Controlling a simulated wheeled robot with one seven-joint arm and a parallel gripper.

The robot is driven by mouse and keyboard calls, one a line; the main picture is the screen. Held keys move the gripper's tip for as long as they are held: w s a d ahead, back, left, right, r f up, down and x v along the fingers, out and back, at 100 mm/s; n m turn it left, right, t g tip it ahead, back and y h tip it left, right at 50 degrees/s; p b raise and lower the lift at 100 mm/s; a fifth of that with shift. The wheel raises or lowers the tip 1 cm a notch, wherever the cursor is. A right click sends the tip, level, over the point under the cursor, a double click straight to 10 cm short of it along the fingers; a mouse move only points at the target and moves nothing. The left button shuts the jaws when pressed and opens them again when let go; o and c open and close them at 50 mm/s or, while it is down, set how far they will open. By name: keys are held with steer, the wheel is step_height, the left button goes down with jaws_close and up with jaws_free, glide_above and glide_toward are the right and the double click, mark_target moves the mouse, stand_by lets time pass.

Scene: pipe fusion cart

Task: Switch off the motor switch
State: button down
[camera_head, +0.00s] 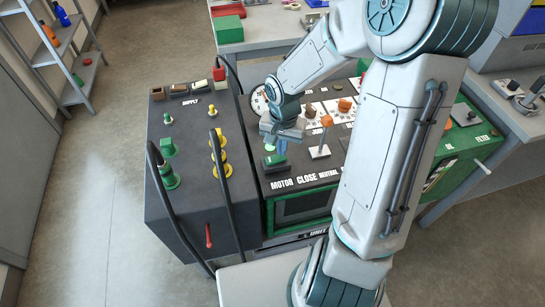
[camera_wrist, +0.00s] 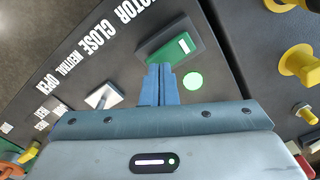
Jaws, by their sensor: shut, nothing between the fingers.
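The motor switch (camera_wrist: 172,48) is a green rocker in a dark housing beside the MOTOR label, with a white bar near its right end in the wrist view. In the head view the switch (camera_head: 274,161) sits near the console's front left corner, partly behind my fingers. A round green lamp (camera_wrist: 193,81) next to it looks lit. My gripper (camera_wrist: 160,68) has its blue fingers shut together and empty, with the tips at the near edge of the switch housing. In the head view my gripper (camera_head: 281,149) is just above the switch. I cannot tell whether it touches.
A lever with an orange knob (camera_head: 326,122) stands to the right, by the CLOSE, NEUTRAL, OPEN labels. To the left, the dark supply box (camera_head: 180,215) carries green and yellow connectors and black cables (camera_head: 226,180). Gauges and orange knobs (camera_head: 344,105) lie behind.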

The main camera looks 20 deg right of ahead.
steer(key=shift+f+b, duration=0.65)
steer(key=shift+f, duration=0.1)
stand_by(0.3)
steer(key=shift+r+p, duration=2.9)
steer(key=shift+r, duration=0.7)
